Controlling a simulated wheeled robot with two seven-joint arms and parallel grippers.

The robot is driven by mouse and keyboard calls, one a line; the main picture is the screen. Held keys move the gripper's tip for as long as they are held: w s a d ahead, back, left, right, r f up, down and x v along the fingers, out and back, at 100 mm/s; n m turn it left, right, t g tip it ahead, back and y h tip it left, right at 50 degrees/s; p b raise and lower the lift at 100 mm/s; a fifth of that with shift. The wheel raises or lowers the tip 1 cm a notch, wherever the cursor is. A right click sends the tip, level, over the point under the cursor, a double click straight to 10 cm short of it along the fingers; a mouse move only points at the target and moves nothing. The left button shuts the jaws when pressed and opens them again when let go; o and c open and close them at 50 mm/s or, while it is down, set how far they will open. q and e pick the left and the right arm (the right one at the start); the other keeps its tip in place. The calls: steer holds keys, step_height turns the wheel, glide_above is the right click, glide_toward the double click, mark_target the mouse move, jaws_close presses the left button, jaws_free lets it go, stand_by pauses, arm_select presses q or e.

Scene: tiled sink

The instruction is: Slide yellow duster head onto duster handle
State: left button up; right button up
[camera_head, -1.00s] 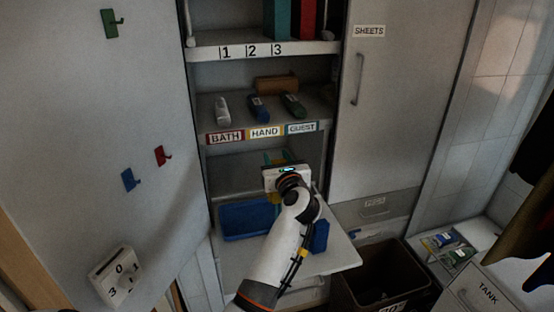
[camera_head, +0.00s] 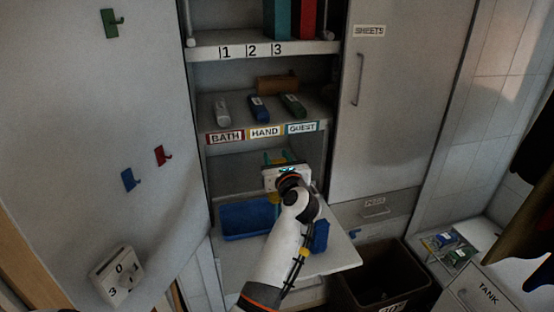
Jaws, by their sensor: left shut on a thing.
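My left gripper (camera_head: 286,165) reaches into the lower bay of the cabinet, above the pull-out shelf. Its body and wrist hide most of its fingers. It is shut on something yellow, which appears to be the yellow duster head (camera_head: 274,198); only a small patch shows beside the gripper. Green and yellow parts show just beyond the gripper, too small to identify. I cannot make out the duster handle, or whether the head touches it. My right gripper is not in view.
A blue tray (camera_head: 232,222) lies on the pull-out shelf (camera_head: 335,257), with a blue object (camera_head: 320,236) right of my arm. A dark bin (camera_head: 385,275) stands lower right. A cabinet door (camera_head: 395,120) is at right.

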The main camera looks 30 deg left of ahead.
mark_target(278, 196)
arm_select(q)
steer(key=shift+f, duration=0.1)
stand_by(0.3)
steer(key=shift+f+b, duration=0.35)
steer(key=shift+b, duration=0.05)
steer(key=shift+f+b, duration=0.85)
steer(key=shift+f, duration=0.2)
steer(key=shift+f+b, duration=3.8)
steer(key=shift+f, duration=0.75)
steer(key=o, duration=1.3)
steer(key=shift+d, duration=0.15)
